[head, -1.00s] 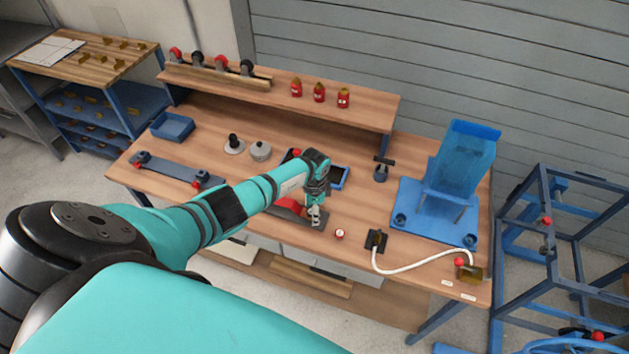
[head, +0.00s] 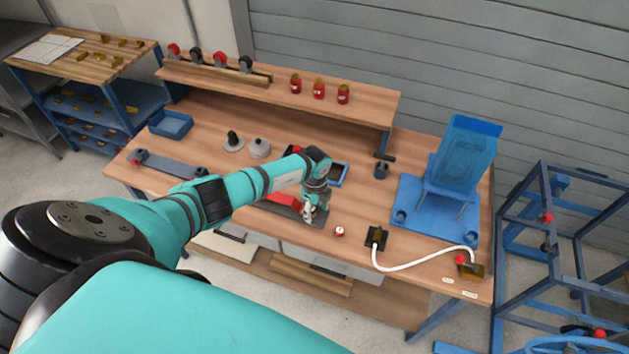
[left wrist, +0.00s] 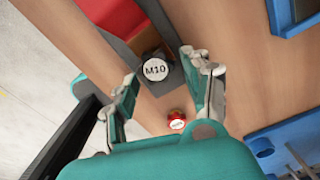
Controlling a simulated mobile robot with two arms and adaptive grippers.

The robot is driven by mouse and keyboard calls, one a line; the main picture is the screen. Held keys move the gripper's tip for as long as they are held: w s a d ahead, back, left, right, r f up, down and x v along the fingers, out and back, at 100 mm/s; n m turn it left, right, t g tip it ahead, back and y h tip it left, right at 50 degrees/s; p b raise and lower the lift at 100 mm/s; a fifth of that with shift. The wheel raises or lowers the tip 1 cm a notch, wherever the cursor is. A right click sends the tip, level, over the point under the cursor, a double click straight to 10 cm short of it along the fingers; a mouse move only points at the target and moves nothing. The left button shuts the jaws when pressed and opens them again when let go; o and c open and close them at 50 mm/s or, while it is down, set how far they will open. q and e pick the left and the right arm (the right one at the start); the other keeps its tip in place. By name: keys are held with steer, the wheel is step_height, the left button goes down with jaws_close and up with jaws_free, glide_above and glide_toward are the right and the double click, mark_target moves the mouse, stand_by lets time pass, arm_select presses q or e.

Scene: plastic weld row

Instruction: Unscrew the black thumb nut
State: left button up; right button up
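In the head view my left gripper (head: 309,214) hangs over the right end of the plate and hides the cap. My right gripper is in neither view.
A small red piece with a white top (head: 340,231) stands just right of the plate. A black block (head: 376,238) with a white hose lies further right, before a blue fixture (head: 407,199). A blue tray (head: 343,175) is behind my gripper.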

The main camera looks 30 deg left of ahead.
arm_select(q)
steer(key=c, duration=0.8)
steer(key=shift+r+n+p, duration=0.15)
steer(key=shift+n+p, duration=0.25)
steer(key=shift+n, duration=0.4)
steer(key=shift+c, duration=0.2)
steer(key=n, duration=0.1)
steer(key=n+p, duration=0.1)
steer(key=n, duration=0.1)
steer(key=shift+w+a, duration=0.1)
steer(key=shift+w, duration=0.15)
steer(key=n, duration=0.3)
steer(key=shift+w+a+n, duration=0.15)
steer(key=shift+n, duration=0.25)
steer(key=n, duration=0.5)
steer(key=shift+w+a, duration=0.15)
steer(key=shift+w, duration=0.05)
steer(key=o, duration=1)
